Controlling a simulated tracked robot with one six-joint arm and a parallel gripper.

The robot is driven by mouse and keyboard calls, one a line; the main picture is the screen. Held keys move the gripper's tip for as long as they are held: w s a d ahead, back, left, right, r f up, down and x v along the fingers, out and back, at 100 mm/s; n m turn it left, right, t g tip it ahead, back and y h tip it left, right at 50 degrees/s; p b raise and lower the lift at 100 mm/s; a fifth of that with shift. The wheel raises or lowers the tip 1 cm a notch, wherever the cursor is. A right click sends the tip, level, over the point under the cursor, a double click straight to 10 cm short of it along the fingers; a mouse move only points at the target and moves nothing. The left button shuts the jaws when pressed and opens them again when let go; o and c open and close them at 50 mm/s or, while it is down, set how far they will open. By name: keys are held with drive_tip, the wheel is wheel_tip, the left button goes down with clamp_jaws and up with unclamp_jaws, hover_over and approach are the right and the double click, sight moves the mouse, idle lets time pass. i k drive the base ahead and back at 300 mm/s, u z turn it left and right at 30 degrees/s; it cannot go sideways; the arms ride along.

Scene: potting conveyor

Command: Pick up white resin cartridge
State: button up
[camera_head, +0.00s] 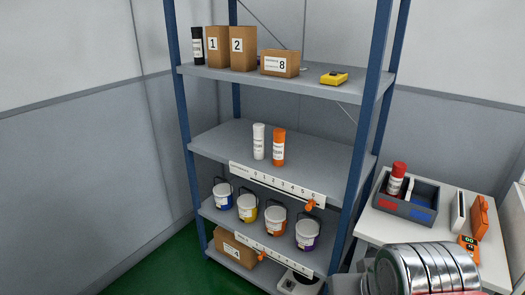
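The white resin cartridge (259,142) stands upright on the middle shelf (220,143) of the blue-posted rack, behind the numbered front strip. An orange cartridge (278,148) stands upright close to its right. The white cartridge shows nearly whole and nothing of mine touches it. A metal part of my own arm shows at the lower right, low and well away from the cartridge. My gripper's fingers are not in view.
The top shelf holds cardboard boxes (243,48), a black cartridge (198,45) and a yellow device (334,78). Several buckets (276,220) stand below. At right, a white table (377,229) bears a grey tray (404,209) with a red cartridge (395,183).

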sight(258, 129)
drive_tip(key=k, duration=0.75)
drive_tip(key=u, duration=0.4)
drive_tip(key=i, duration=1.05)
drive_tip(key=u, duration=0.6)
drive_tip(key=i, duration=1.8)
drive_tip(key=z, duration=0.35)
